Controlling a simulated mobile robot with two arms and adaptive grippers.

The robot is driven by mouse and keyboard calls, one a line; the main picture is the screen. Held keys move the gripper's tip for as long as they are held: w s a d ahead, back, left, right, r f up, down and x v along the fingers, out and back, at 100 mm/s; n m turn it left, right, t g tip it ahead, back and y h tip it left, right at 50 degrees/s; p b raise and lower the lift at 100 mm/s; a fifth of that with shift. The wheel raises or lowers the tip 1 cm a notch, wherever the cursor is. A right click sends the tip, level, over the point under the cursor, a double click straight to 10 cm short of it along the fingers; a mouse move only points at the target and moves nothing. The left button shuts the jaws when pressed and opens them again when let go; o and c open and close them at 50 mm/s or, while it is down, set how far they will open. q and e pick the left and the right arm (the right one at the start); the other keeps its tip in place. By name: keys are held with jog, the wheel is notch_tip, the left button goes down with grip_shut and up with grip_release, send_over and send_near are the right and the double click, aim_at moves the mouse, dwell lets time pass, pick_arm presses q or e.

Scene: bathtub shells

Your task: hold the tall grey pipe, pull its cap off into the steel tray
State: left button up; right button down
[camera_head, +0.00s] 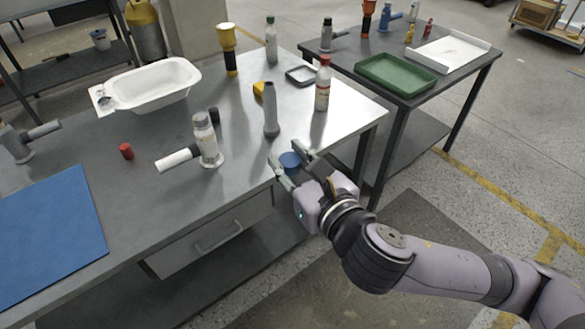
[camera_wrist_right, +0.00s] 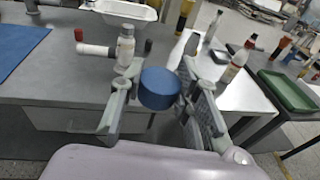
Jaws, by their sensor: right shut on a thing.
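The tall grey pipe (camera_head: 271,115) stands upright near the front right of the left table, narrowing to a grey top. It also shows in the right wrist view (camera_wrist_right: 190,46), beyond the fingers. My right gripper (camera_head: 291,161) is shut on a short round blue cap (camera_head: 290,159), held by the table's front edge, nearer than the pipe and apart from it. The blue cap shows between the fingers in the wrist view (camera_wrist_right: 159,88). A small tray (camera_head: 301,76), likely the steel one, lies behind the pipe. My left gripper is not in view.
A red-capped bottle (camera_head: 322,86) stands right of the pipe. A white-armed fitting (camera_head: 206,142), a red cap (camera_head: 127,151) and a blue mat (camera_head: 46,238) lie to the left, a white tub (camera_head: 152,84) behind. A green tray (camera_head: 397,75) is on the right table.

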aim_at(284, 157)
jog(key=r+m+h, duration=0.1)
jog(key=r+m+t+h, duration=0.1)
jog(key=h, duration=0.1)
jog(key=a+r+m+h, duration=0.1)
jog(key=m+h, duration=0.1)
jog(key=shift+w+r+t, duration=0.15)
jog(key=shift+w+t, duration=0.1)
jog(key=shift+t, duration=0.15)
jog(key=shift+w+d+r+m+h, duration=0.1)
jog(key=shift+r+m+h, duration=0.15)
jog(key=shift+h, duration=0.3)
jog(key=shift+w+r+m+h, duration=0.15)
jog(key=shift+m+h, duration=0.2)
jog(key=shift+h, duration=0.2)
jog(key=n+y, duration=0.1)
jog(key=d+f+n+y, duration=0.1)
jog(key=y, duration=0.1)
jog(key=f+n+y, duration=0.1)
jog(key=shift+s+d+g+y, duration=0.2)
jog(key=shift+s+g+y, duration=0.1)
jog(key=shift+g, duration=0.1)
jog(key=s+d+f+n+g+y, duration=0.1)
jog(key=f+n+g+y, duration=0.3)
jog(key=n+g, duration=0.3)
jog(key=s+d+f+n+g+y, duration=0.1)
jog(key=d+f+n+g+y, duration=0.1)
jog(key=f+n+g+y, duration=0.2)
jog(key=shift+s+d+n+g+y, duration=0.3)
jog(key=shift+n+g+y, duration=1.2)
jog(key=shift+g+y, duration=0.15)
